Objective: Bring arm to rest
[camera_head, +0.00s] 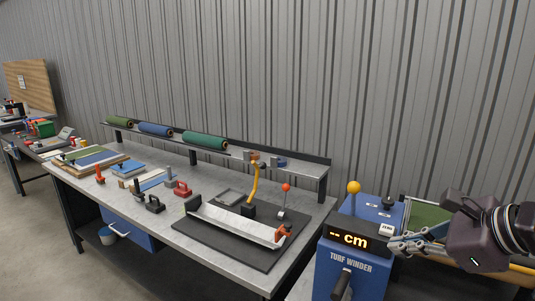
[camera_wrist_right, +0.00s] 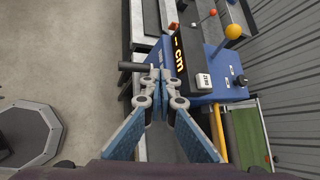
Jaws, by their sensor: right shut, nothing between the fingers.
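My right gripper (camera_head: 403,244) is at the right of the head view, beside the blue turf winder (camera_head: 350,278). Its fingers are shut with nothing between them. In the right wrist view my right gripper (camera_wrist_right: 160,78) points toward the winder (camera_wrist_right: 205,62), with its fingertips together near the front of the machine. I cannot tell whether they touch it. The winder's display (camera_head: 352,239) reads "-- cm", and a white ZERO button (camera_head: 387,230) is close to the fingertips. My left gripper is not in view.
A grey workbench (camera_head: 185,225) holds a black mat with a metal trough (camera_head: 235,222), hand tools and turf samples. Rolls of turf (camera_head: 205,140) lie on a raised shelf. A yellow knob (camera_head: 354,187) and a crank handle (camera_head: 342,285) stick out of the winder. Open floor (camera_wrist_right: 60,60) lies left in the wrist view.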

